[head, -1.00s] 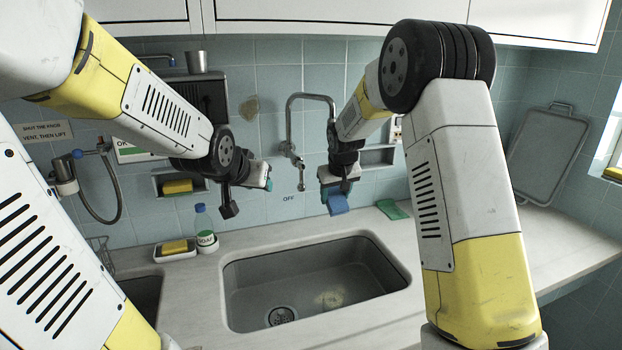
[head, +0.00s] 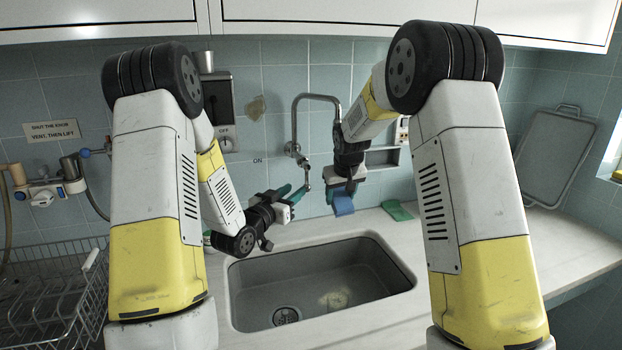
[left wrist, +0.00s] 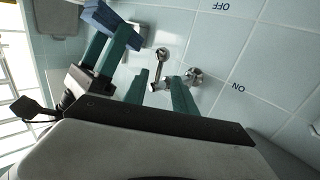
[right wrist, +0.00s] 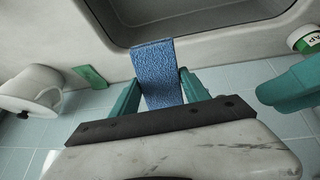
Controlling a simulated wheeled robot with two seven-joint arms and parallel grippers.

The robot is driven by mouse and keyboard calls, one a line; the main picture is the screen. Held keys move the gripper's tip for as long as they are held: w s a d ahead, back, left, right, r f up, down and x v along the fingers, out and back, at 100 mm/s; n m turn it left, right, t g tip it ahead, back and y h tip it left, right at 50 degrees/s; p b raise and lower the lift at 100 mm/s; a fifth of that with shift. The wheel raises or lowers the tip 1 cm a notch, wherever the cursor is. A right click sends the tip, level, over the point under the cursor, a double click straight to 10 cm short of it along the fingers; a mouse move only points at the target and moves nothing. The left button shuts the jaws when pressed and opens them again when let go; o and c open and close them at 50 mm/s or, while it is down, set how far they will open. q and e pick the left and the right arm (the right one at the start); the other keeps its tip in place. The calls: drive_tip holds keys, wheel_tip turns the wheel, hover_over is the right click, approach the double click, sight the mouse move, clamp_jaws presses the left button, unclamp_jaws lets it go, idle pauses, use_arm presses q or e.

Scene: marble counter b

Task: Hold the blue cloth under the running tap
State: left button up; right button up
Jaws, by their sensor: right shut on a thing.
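The blue cloth (head: 342,203) hangs from my right gripper (head: 340,187), which is shut on it above the sink's back rim. The cloth hangs down between the fingers in the right wrist view (right wrist: 155,72). The chrome tap (head: 295,120) stands on the back wall; its spout end is hidden behind my right arm, and I see no water. Its lever (head: 306,178) points down. My left gripper (head: 298,194) is at the lever, with its fingers apart. In the left wrist view the lever (left wrist: 162,84) shows between the fingertips; I cannot tell whether they touch it.
The grey sink (head: 250,285) is empty below both grippers. A green cloth (head: 397,210) lies on the counter to the right. A wire dish rack (head: 50,290) stands at the left. An ON mark (head: 257,160) is on the wall left of the tap.

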sight(307, 180)
use_arm(q)
drive_tip(key=x, duration=1.1)
drive_tip(key=shift+w+d+r, duration=0.1)
drive_tip(key=shift+w, duration=0.15)
clamp_jaws()
drive_tip(key=shift+s+f, duration=0.1)
drive_tip(key=shift+f, duration=0.1)
idle(0.7)
